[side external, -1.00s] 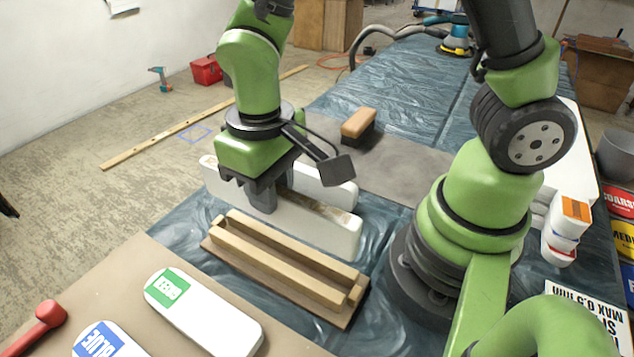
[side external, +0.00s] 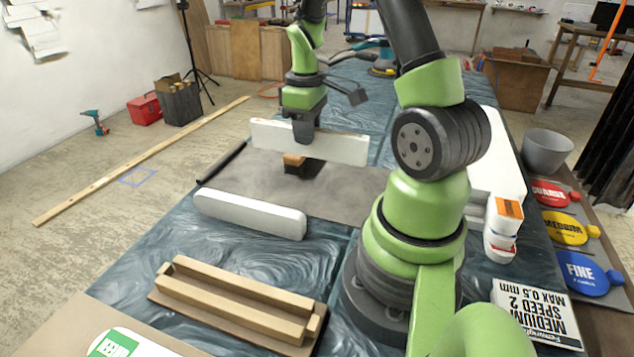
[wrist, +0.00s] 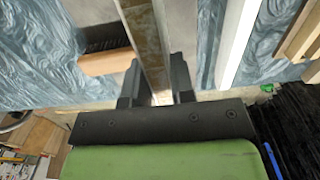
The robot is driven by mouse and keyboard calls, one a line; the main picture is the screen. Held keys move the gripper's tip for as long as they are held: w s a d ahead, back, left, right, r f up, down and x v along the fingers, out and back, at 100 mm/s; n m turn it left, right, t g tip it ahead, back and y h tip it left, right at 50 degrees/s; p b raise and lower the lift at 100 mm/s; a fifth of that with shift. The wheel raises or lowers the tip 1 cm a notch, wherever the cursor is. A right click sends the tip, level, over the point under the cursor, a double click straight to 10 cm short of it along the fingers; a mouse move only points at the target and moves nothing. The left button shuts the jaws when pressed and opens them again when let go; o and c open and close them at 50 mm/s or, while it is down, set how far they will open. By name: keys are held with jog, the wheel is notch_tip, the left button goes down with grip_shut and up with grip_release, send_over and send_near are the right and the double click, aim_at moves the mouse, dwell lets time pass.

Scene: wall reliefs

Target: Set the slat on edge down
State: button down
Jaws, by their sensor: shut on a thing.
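My gripper (side external: 304,138) is shut on a long white slat (side external: 345,150) near its middle. The slat is on edge and roughly level, over the far part of the grey mat (side external: 235,177); I cannot tell whether it touches down. In the wrist view the held slat (wrist: 146,40) runs between my two fingers (wrist: 157,88), with a brownish, worn top edge. A second white slat (side external: 250,214) stands on the blue sheet in front of the mat. It also shows in the wrist view (wrist: 236,45), right of the held one.
A wooden cradle (side external: 235,300) stands nearer the camera. A dark rod (side external: 222,162) lies at the mat's left edge.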

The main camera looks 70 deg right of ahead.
aim_at(311, 151)
jog(key=f, duration=0.5)
jog(key=shift+s+d, duration=0.3)
jog(key=shift+d, duration=0.05)
jog(key=shift+f, duration=2.5)
jog(key=shift+f, duration=0.1)
jog(key=c, duration=1)
grip_release()
jog(key=shift+o, duration=0.2)
